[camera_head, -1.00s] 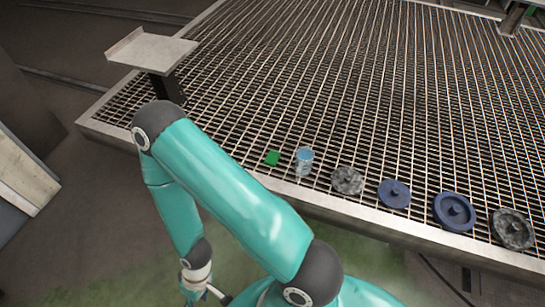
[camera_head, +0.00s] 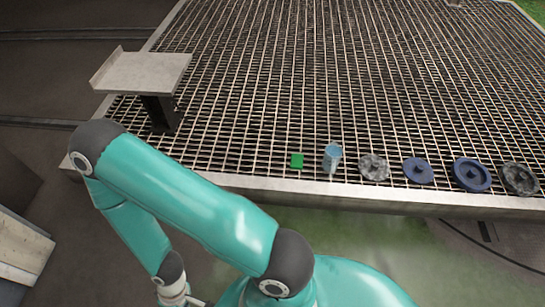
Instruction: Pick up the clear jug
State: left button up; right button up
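The clear jug (camera_head: 332,158) is a small, light-blue see-through vessel standing upright near the front edge of the grated platform. My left arm, teal with dark joints, comes in from the left and bends downward. Its wrist is at the bottom edge, well below and left of the jug, and its gripper is cut off by the frame. My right gripper does not show. Nothing touches the jug.
A green block (camera_head: 297,161) lies just left of the jug. To its right lie a grey disc (camera_head: 373,167), a blue disc (camera_head: 418,171), a larger blue disc (camera_head: 472,174) and a dark mottled disc (camera_head: 519,179). A raised metal plate (camera_head: 143,72) stands at the left. The grating (camera_head: 300,80) behind is clear.

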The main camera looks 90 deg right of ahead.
aim_at(333, 152)
jog(key=u, duration=0.45)
jog(key=i, duration=0.25)
jog(key=z, duration=2.7)
jog(key=i, duration=0.2)
jog(key=z, duration=1.85)
jog(key=k, duration=0.5)
jog(key=z, duration=0.4)
jog(key=i, duration=1.6)
jog(key=u, duration=0.4)
